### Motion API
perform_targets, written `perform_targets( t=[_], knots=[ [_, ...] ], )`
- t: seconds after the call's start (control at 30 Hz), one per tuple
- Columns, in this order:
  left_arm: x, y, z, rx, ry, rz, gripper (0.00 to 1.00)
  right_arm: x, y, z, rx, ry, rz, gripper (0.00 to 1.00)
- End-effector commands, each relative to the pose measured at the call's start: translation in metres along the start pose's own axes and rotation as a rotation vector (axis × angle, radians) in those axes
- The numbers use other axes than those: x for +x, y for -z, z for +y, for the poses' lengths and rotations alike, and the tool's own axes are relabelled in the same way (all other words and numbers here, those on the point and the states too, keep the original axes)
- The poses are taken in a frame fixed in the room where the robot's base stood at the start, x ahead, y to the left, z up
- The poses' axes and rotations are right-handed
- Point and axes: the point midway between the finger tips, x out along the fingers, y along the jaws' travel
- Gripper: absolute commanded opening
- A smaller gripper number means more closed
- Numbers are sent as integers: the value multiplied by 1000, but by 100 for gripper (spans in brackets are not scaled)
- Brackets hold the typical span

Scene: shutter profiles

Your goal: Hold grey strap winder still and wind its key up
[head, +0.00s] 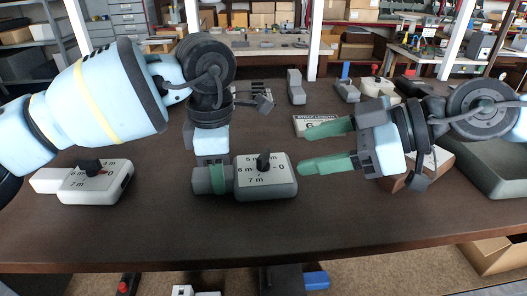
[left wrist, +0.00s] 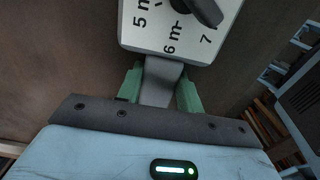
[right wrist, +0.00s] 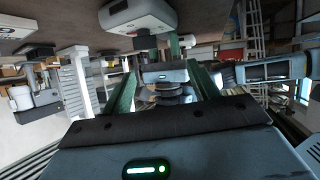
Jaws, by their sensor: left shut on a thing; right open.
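The grey strap winder (head: 283,187) is near the table's front middle. Its top plate is marked 5 m, 6 m, 7 m and 0, and a black key (head: 263,160) stands up from it. My left gripper (head: 212,179) is shut on the winder's narrower grey end, at its left. The left wrist view shows this grey end (left wrist: 160,88) between the green fingers, with the key (left wrist: 206,11) over the plate, near the 7. My right gripper (head: 306,151) is open and empty, its green fingers pointing left, just right of the winder and apart from the key.
A second, whiter winder (head: 112,187) with a black key lies at the left. A strap length sign (head: 312,122) is behind my right gripper's fingers. Several grey parts (head: 296,88) stand farther back. A grey tray (head: 492,170) is at the right. The table front is clear.

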Motion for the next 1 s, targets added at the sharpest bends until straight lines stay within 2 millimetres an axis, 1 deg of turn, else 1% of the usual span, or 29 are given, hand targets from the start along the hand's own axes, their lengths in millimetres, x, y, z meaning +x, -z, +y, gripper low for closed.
perform_targets(
  t=[0.1,0.2,0.43,0.57,0.67,0.73,1.0],
  knots=[
    [0,0,0,0,0,-1,9,-7,-6,6,81,-54,32,60],
    [0,0,0,0,0,-1,9,-11,-10,10,127,-84,51,60],
    [0,0,0,0,0,-1,9,-13,-12,13,155,-103,63,60],
    [0,0,0,0,0,-1,9,-9,-12,13,154,-102,61,60],
    [0,0,0,0,0,-1,9,1,-13,14,155,-100,57,60],
    [0,0,0,0,-1,-1,9,11,-12,15,153,-98,57,60],
    [-1,0,0,0,-1,-1,9,57,-9,19,150,-97,57,60]
  ],
)
